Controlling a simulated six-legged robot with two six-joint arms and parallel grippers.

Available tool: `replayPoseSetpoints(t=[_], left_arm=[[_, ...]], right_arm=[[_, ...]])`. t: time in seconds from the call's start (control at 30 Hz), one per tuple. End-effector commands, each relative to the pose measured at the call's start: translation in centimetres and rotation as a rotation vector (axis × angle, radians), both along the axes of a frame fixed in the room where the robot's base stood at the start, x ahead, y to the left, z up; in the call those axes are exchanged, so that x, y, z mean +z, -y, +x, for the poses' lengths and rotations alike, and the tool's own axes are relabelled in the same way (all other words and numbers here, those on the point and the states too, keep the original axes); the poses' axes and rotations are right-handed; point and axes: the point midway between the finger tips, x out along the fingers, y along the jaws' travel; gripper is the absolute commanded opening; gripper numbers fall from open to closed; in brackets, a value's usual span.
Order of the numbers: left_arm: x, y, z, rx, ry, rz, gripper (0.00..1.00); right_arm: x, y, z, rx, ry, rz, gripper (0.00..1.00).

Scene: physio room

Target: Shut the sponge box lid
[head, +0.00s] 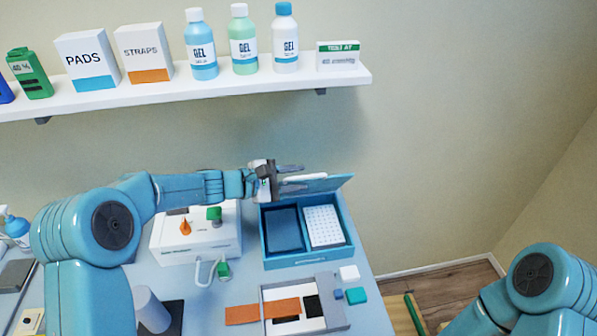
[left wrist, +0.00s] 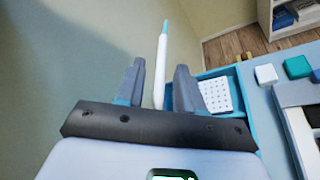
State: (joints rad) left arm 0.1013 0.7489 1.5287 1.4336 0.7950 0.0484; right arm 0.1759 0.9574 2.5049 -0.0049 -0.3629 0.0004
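The blue sponge box (head: 308,257) stands open on the table in the head view. Its lid (head: 338,184) is raised along the back edge. Inside are a dark blue compartment (head: 285,229) and a white dotted block (head: 324,226), which also shows in the left wrist view (left wrist: 215,95). My left gripper (head: 295,178) is at the left end of the lid. In the left wrist view its fingers are apart, with a thin white, blue-tipped piece (left wrist: 160,65), seemingly the lid edge-on, between them and gaps showing. My right arm shows at lower right; its gripper is out of frame.
A white device (head: 190,242) with green and orange parts stands left of the box. A grey tray (head: 335,315) with orange strips lies in front, beside small white and teal blocks (head: 356,296). A shelf (head: 190,95) with bottles and cartons hangs above.

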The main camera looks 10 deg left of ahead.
Motion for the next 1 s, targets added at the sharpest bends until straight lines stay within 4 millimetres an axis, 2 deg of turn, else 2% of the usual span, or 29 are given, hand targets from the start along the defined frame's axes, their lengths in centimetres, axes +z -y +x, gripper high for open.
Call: replayPoseSetpoints(t=[0.13,0.4,0.43,0.5,0.53,0.83,1.0], left_arm=[[-0.2,0.9,0.6,-0.001,0.0,0.001,0.37],[-0.4,1.0,0.6,0.0,0.001,0.001,0.37],[-0.4,1.0,0.6,0.0,0.001,0.001,0.3],[-0.4,1.0,0.6,0.0,0.001,0.001,0.08],[-0.4,1.0,0.6,0.0,0.001,0.001,0.0],[-0.7,1.0,0.5,0.0,0.006,0.003,0.0],[-1.7,1.1,-0.1,0.001,0.033,0.01,0.0]], right_arm=[[0.4,0.0,0.0,0.0,0.0,0.0,0.5],[0.4,0.0,0.0,0.0,0.0,0.0,0.5],[0.4,0.0,0.0,0.0,0.0,0.0,0.5],[0.4,0.0,0.0,0.0,0.0,0.0,0.5],[0.4,0.0,0.0,0.0,0.0,0.0,0.5],[-0.3,0.0,0.0,0.0,0.0,0.0,0.5],[-2.8,0.0,0.0,0.0,0.0,0.0,0.5]])
